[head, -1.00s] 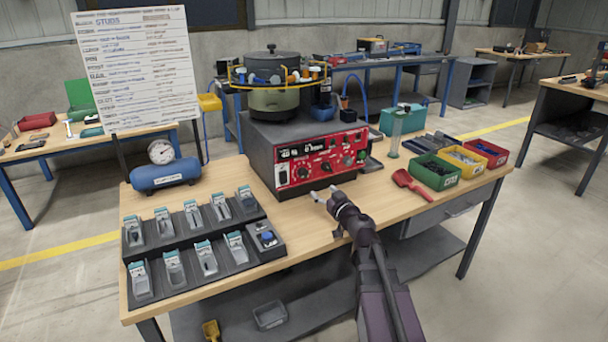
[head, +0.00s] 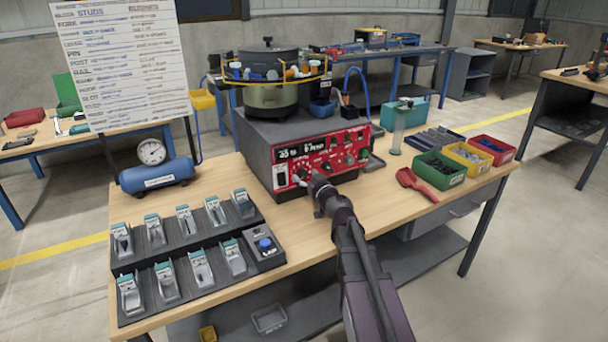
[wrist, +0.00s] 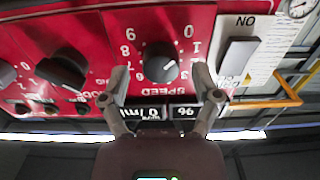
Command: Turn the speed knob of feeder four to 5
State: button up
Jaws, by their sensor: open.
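The feeder (head: 252,135) has a red control panel (head: 362,138) on its front, below a dark bowl (head: 268,66). In the wrist view the panel appears upside down. The round dark speed knob (wrist: 158,60) sits there in a ring of numerals, with SPEED printed beside it. My gripper (wrist: 160,76) is open, with one fingertip on each side of this knob. There seem to be gaps between fingers and knob; contact is not clear. The pointer's exact setting is hard to read.
Another black knob (wrist: 62,70) and a switch (wrist: 238,57) flank the speed knob. Displays (wrist: 140,112) lie close to the fingers. On the bench, a red scoop (head: 416,185), colored bins (head: 440,172), a blue tank (head: 158,177) and racks (head: 183,256) stand around. The front middle bench is clear.

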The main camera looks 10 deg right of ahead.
jog(key=shift+w+a, duration=0.1)
jog(key=shift+c, duration=0.2)
grip_shut()
